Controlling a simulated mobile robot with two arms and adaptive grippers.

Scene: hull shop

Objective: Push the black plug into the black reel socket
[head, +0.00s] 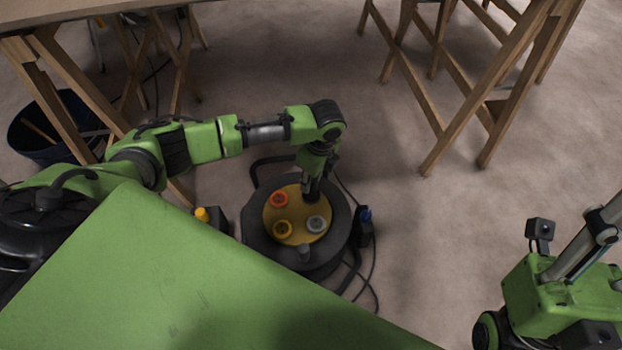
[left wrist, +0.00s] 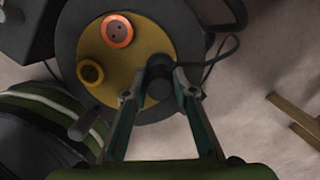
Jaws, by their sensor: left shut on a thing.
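The black cable reel (head: 254,234) stands on the floor with an ochre face. Orange (head: 279,199), yellow (head: 282,229) and grey (head: 316,224) sockets show on it. My left gripper (head: 310,188) points down over the far right part of the face. In the left wrist view its fingers (left wrist: 158,92) are shut on the black plug (left wrist: 158,88), which is over the reel's face. The black reel socket is hidden by the plug and fingers; I cannot tell how far in the plug is. The orange (left wrist: 117,31) and yellow (left wrist: 90,73) sockets show there too. My right gripper is out of view.
A dark box with a yellow top part (head: 202,214) is left of the reel, and a dark block with a blue part (head: 365,214) is right of it. Black cable (head: 374,285) loops on the floor.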

